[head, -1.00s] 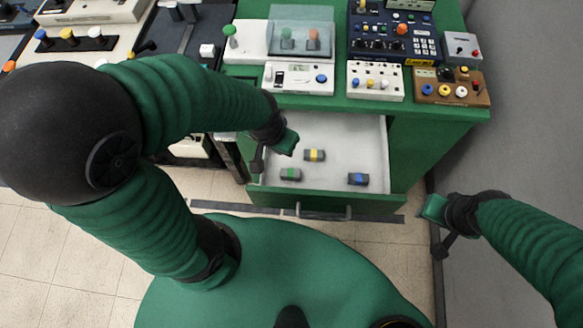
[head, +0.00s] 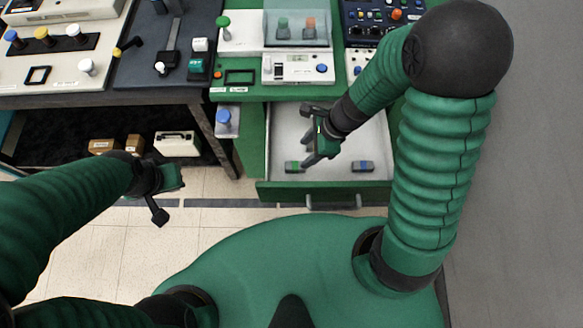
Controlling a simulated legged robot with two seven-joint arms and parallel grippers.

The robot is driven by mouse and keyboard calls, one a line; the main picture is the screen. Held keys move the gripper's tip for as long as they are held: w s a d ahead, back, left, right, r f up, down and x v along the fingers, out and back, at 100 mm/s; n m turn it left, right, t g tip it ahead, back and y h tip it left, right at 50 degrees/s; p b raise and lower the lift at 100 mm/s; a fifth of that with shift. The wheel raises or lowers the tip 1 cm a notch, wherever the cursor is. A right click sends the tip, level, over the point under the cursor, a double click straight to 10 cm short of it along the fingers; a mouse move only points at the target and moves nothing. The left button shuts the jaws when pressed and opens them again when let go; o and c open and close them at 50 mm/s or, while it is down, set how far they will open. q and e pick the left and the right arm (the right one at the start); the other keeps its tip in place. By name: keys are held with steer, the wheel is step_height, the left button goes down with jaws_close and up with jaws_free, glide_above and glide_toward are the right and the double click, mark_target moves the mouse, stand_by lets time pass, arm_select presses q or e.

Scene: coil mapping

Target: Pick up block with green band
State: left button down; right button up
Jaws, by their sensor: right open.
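The block with the green band (head: 293,167) lies in the open drawer (head: 322,189), near its front left. It is dark grey with a green middle. The block with the blue band (head: 362,166) lies to its right. The block with the yellow band is hidden, it seems behind my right gripper. My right gripper (head: 309,137) is open and empty over the drawer, its fingers spread. Its lower finger shows just right of the green-banded block; I cannot tell whether they touch. My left gripper (head: 170,198) is open and empty, left of the drawer above the floor.
The green cabinet top (head: 238,91) above the drawer bears several devices, including a white box (head: 298,69) with a blue knob. A dark table (head: 60,101) stands at left with boxes below. Floor in front is clear.

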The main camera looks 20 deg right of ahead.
steer(key=b, duration=0.2)
glide_above(294, 165)
steer(key=d, duration=0.2)
steer(key=f, duration=0.4)
steer(key=shift+s+f, duration=0.3)
steer(key=shift+s, duration=0.1)
steer(key=f, duration=0.1)
steer(key=f+b, duration=0.1)
steer(key=f, duration=0.1)
steer(key=shift+w+d, duration=0.15)
steer(key=shift+d, duration=0.15)
steer(key=a+f+b, duration=0.2)
steer(key=f, duration=0.1)
steer(key=shift+w+a, duration=0.15)
steer(key=shift+w, duration=0.05)
steer(key=shift+a+r, duration=0.1)
steer(key=shift+a, duration=0.1)
steer(key=shift+d, duration=0.5)
steer(key=c, duration=0.9)
steer(key=shift+c, duration=1.1)
arm_select(q)
steer(key=f, duration=0.3)
steer(key=d+f, duration=0.1)
steer(key=f, duration=0.1)
steer(key=shift+f, duration=0.3)
arm_select(e)
steer(key=shift+a, duration=0.25)
jaws_close()
arm_select(q)
steer(key=shift+a, duration=0.15)
